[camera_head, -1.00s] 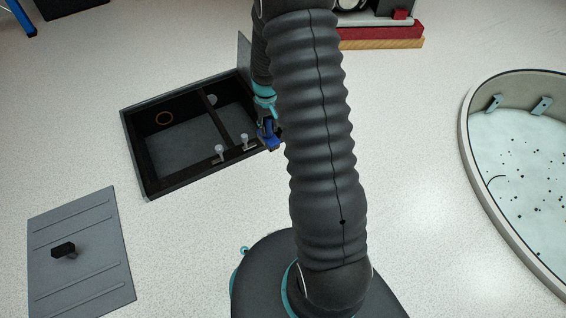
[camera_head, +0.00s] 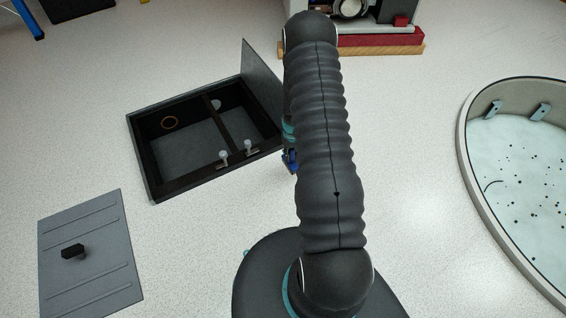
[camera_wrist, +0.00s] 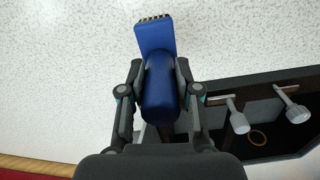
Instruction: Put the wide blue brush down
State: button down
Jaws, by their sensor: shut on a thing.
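The wide blue brush (camera_wrist: 157,62) is in my gripper (camera_wrist: 160,95) in the wrist view. Its blue handle lies between the two fingers, and its head with a dark bristle edge points to the top of the picture. In the head view a bit of the blue brush (camera_head: 290,161) shows beside my arm, just right of the dark open box. My arm hides most of the gripper there. The speckled floor (camera_wrist: 70,60) shows beyond the brush; I cannot tell how high the brush is above it.
A grey panel (camera_head: 92,275) lies at the left. A round basin (camera_head: 470,165) stands at the right. Floor between box and basin is clear.

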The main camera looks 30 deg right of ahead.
jog(key=shift+w+a+f, duration=0.35)
jog(key=shift+a+f, duration=0.1)
jog(key=shift+f, duration=0.55)
jog(key=shift+w+a+f, duration=0.35)
jog(key=shift+a+f, duration=0.05)
jog(key=shift+f, duration=0.55)
jog(key=shift+w+a+f, duration=0.35)
jog(key=shift+a+f, duration=0.1)
jog(key=shift+f, duration=0.55)
jog(key=shift+f+b, duration=0.15)
jog(key=shift+b, duration=0.15)
jog(key=c, duration=0.8)
grip_release()
